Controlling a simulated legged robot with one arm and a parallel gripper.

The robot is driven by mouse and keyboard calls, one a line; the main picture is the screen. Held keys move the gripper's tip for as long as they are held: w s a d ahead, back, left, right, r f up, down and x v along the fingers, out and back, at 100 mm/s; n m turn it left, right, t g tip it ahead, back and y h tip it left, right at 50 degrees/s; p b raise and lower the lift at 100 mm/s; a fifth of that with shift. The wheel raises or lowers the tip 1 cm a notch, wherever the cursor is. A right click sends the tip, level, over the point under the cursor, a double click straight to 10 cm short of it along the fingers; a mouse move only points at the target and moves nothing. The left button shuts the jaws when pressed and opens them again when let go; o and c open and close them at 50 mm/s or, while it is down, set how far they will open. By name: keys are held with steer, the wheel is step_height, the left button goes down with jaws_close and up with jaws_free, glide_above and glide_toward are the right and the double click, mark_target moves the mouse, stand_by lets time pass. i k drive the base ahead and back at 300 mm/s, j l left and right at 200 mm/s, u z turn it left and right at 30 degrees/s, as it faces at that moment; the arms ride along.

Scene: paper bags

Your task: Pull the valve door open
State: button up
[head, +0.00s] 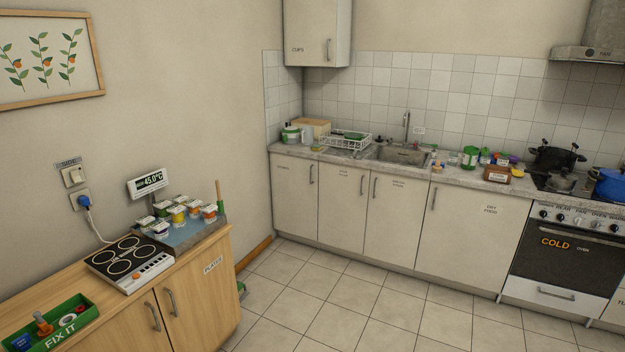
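Several cream doors line the base units under the counter, all shut. The leftmost door (293,200) has a small label too small to read and a handle at its right edge. The second door (340,212) and third door (390,225) are below the sink (402,155), with handles side by side; their labels are also too small to read. A wider door (460,245) to their right is labelled dry food. I cannot tell which one is the valve door. My gripper is not in view.
A wooden cabinet (210,290) with a hot plate (130,262), small tubs and a green FIX IT tray (55,325) stands at the left. An oven (565,260) is at the right. The tiled floor (350,300) before the doors is clear.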

mark_target(344, 189)
steer(key=i+j, duration=0.15)
steer(key=i, duration=0.4)
steer(key=i+j, duration=0.1)
steer(key=i, duration=0.45)
steer(key=i+j, duration=0.15)
steer(key=i, duration=0.35)
steer(key=i+j, duration=0.15)
steer(key=i, duration=0.4)
steer(key=i+j+z, duration=0.3)
steer(key=i+z, duration=0.15)
steer(key=i, duration=0.15)
steer(key=i+j+z, duration=0.95)
steer(key=j, duration=0.25)
